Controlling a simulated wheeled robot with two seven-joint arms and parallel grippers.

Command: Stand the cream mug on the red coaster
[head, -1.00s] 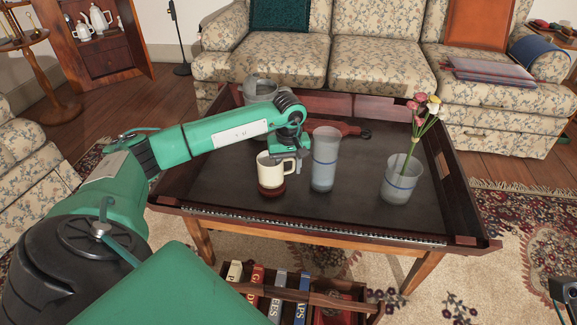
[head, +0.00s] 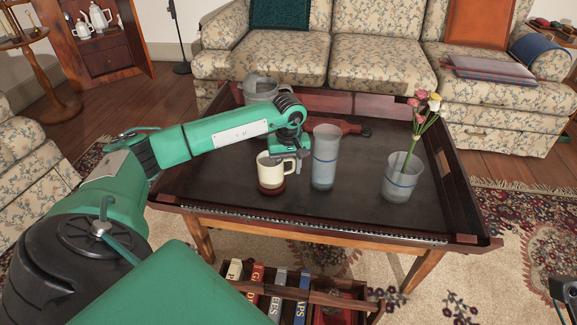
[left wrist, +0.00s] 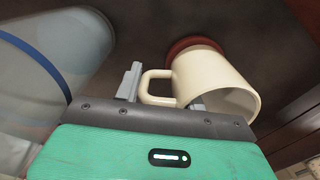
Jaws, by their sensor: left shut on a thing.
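The cream mug (head: 270,170) is upright over the red coaster (head: 271,190) near the front edge of the dark tray table. The coaster's red edge shows just below the mug's base. I cannot tell whether the base touches it. My left gripper (head: 300,160) is at the mug's right side, shut on the mug at its handle. In the left wrist view the fingers of the left gripper (left wrist: 163,92) are either side of the handle of the mug (left wrist: 215,80), and the coaster (left wrist: 193,45) shows beyond the base. My right gripper is not in view.
A tall grey tumbler (head: 325,158) stands close to the right of my left gripper. A glass vase with flowers (head: 401,180) is farther right. A grey pitcher (head: 260,88) and a reddish board (head: 335,127) are behind. The raised tray table rim (head: 468,205) surrounds them.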

